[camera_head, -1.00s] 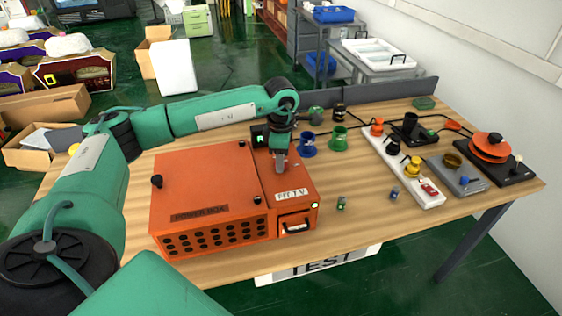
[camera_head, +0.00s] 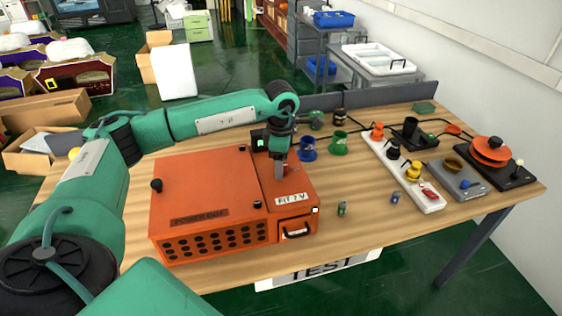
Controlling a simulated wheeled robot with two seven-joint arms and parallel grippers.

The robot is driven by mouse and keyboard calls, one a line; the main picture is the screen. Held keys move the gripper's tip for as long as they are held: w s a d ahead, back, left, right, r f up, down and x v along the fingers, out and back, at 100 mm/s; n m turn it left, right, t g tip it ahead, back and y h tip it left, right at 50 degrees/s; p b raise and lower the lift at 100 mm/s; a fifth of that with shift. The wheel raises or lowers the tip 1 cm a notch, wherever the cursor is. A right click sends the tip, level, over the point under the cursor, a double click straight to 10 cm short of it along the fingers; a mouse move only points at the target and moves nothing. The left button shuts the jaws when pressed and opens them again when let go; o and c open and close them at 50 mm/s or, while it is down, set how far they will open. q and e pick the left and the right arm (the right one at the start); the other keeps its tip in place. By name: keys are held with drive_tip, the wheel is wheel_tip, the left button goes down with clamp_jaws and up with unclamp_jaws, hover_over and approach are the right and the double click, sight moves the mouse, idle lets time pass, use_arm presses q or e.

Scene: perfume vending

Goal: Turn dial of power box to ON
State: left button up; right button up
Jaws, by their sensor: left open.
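The orange power box (camera_head: 205,190) stands on the wooden table, with a "POWER BOX" label on its top left and a small white label (camera_head: 291,199) on its right part. My left gripper (camera_head: 280,170) points down over the right part of the box, behind the white label. It is open, with its fingers close to the box top. The dial is not clearly visible; the gripper covers the area around its fingertips, and I cannot tell whether it touches anything there. My right gripper is not in view.
Black knobs (camera_head: 156,185) stick up from the box top. A blue cup (camera_head: 307,149) and a green cup (camera_head: 338,143) stand behind the box. A white power strip (camera_head: 405,172) with plugs lies to the right. Two small items, one a green piece (camera_head: 342,208), lie on bare table between.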

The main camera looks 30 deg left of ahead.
use_arm(q)
wheel_tip(320, 180, up, 14)
drive_tip(key=b, duration=0.3)
drive_tip(key=shift+f, duration=0.15)
